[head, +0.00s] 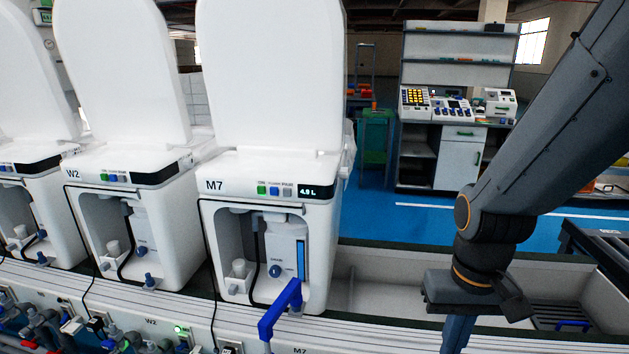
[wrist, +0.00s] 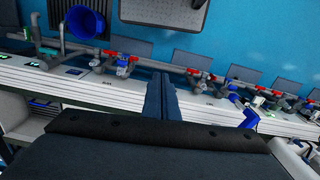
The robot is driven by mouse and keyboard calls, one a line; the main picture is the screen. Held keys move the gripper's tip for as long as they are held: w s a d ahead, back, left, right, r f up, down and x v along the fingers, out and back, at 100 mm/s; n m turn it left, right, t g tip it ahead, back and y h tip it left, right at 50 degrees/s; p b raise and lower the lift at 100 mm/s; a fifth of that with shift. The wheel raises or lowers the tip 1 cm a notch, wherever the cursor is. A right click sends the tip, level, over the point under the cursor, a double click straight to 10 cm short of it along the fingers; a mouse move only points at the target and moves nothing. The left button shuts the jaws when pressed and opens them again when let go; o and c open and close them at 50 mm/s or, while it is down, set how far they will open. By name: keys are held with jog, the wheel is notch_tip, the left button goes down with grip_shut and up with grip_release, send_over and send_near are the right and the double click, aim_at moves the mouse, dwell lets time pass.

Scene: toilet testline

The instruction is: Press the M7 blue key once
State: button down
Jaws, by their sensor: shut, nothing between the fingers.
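The M7 unit (head: 232,212) is a white toilet with its lid raised, right of W2 in the head view. Its front panel has a green key, the blue key (head: 274,191) in the middle and a grey key, beside a dark display (head: 316,191) reading about 4.9 L. My gripper (head: 457,338) points down at the right, well apart from the key, its tips near or past the bottom edge. In the wrist view, its dark blue fingers (wrist: 161,97) are together with nothing between them. The keys cannot be made out in the wrist view.
W2 (head: 125,210) and another unit stand left. A blue handle (head: 281,312) juts out in front of M7. A pale trough (head: 385,280) lies right of M7. A workbench (head: 458,150) stands behind. The wrist view shows pipes with red valves (wrist: 195,74) and a blue funnel (wrist: 84,23).

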jog(key=shift+w+d, duration=0.25)
jog(key=shift+w, duration=0.15)
jog(key=w+a+r+t+y+p, duration=0.3)
jog(key=w+a+t+p, duration=0.45)
jog(key=w+a, duration=1)
jog(key=w+a+r+t+y+p, duration=0.1)
jog(key=a+r+t+y+p, duration=0.1)
jog(key=a, duration=0.7)
jog(key=a+r+t+y+p, duration=0.3)
jog(key=a+r+y, duration=0.2)
jog(key=a, duration=0.5)
jog(key=shift+w+r+n+y, duration=0.3)
jog(key=shift+w+r, duration=0.1)
jog(key=shift+r, duration=0.2)
jog(key=shift+w, duration=0.1)
